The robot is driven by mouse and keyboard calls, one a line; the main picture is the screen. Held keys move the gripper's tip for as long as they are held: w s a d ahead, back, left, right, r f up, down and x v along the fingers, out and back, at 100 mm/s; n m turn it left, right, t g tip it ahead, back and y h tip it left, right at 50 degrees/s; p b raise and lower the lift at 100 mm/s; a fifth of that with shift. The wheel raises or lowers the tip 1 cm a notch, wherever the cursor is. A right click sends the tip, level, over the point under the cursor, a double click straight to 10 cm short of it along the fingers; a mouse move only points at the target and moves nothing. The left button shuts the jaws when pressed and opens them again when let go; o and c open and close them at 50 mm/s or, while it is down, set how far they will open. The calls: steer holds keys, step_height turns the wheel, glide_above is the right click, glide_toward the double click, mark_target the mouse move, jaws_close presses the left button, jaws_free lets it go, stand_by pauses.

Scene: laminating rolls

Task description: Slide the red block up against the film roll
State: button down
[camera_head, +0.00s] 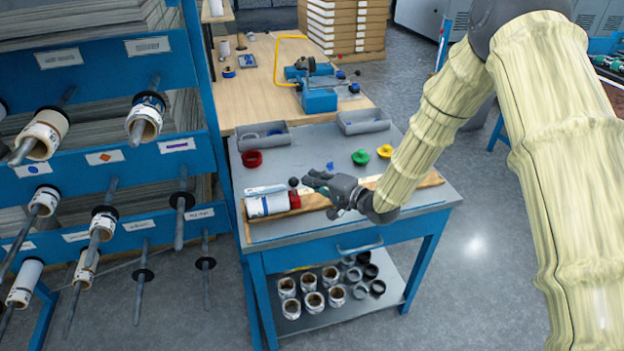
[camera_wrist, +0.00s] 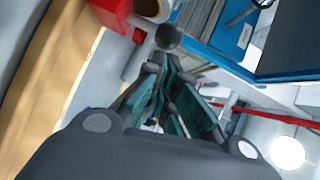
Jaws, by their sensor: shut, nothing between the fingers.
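The film roll (camera_head: 266,206) is a white cylinder with blue marks lying at the left end of the wooden strip on the grey bench top. The red block (camera_head: 295,200) stands at its right end; whether they touch I cannot tell. In the wrist view the red block (camera_wrist: 112,14) is at the top, beside the roll's open end (camera_wrist: 150,9). My gripper (camera_head: 312,180) is shut and empty, above the bench, to the right of and behind the block. Its fingers also show in the wrist view (camera_wrist: 165,85).
A dark ball-ended handle (camera_head: 293,182) stands close to my fingertips. Red (camera_head: 252,159), green (camera_head: 360,157) and yellow (camera_head: 385,151) pieces lie farther back, near grey trays (camera_head: 362,122). A blue rack (camera_head: 110,160) with rolls on rods borders the bench's left.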

steer(key=w+d+b+v, duration=0.1)
steer(key=w+d+v, duration=0.1)
steer(key=v, duration=1)
steer(key=s+d+f+n+g+h, duration=0.1)
steer(key=s+d+f+g+h, duration=0.2)
steer(key=s+f, duration=0.8)
steer(key=s+d+f+n+g+h, duration=0.1)
steer(key=s+d+f+h, duration=0.35)
steer(key=f, duration=0.95)
steer(key=s+d+f+n+g+h, duration=0.1)
steer(key=s+d+f+g, duration=0.1)
steer(key=s, duration=0.7)
steer(key=s+d+f+n+g+h, duration=0.1)
steer(key=s+f, duration=0.3)
steer(key=s, duration=0.6)
steer(key=s+d+f+n+g+h, duration=0.1)
steer(key=s+d+f+g+h, duration=0.2)
steer(key=s, duration=0.6)
steer(key=shift+s+d+n, duration=0.4)
steer(key=shift+d, duration=0.05)
